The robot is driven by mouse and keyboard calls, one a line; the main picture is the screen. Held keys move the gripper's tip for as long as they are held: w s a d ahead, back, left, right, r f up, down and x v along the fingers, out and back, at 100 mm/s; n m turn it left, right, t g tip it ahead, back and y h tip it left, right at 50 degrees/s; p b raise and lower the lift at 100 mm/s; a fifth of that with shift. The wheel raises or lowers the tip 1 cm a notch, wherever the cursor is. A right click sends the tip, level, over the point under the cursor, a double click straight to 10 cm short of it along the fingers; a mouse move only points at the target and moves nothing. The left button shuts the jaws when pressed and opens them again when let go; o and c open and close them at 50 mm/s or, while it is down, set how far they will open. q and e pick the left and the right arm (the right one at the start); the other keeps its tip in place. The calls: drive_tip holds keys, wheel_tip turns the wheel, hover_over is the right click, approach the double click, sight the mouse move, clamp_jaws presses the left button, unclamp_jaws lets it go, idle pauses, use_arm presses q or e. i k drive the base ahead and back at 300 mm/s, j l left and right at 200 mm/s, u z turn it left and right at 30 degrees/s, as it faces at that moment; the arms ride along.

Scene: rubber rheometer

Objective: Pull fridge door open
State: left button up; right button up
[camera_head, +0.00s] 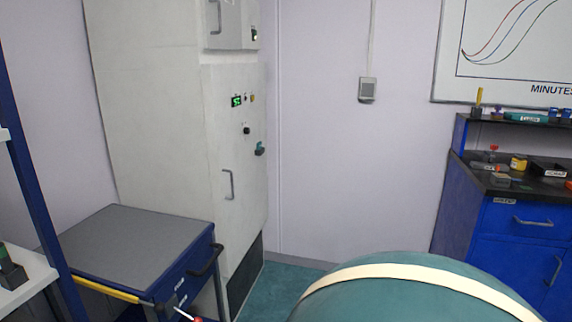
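A tall off-white cabinet (150,100) stands against the wall at left, and it looks like the fridge. Its narrow right-hand face has a lower door (240,150) with a grey vertical bar handle (230,185). A green lit display and small knobs sit above that handle. An upper panel carries a second grey handle (216,16), cut by the top edge of the picture. The lower door appears shut, with no visible gap. Neither of my grippers is in view.
A blue cart (140,245) with a grey top and yellow bar stands close before the cabinet. A blue bench with drawers (520,235) is at right. A teal rounded shape with a cream band fills the lower middle; I cannot tell what it is.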

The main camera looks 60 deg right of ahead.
sight(238, 170)
drive_tip(key=l+z, duration=0.1)
drive_tip(key=z, duration=1.7)
drive_tip(key=i+l, duration=0.3)
drive_tip(key=i, duration=0.25)
drive_tip(key=i+l, duration=0.35)
drive_tip(key=i, duration=0.15)
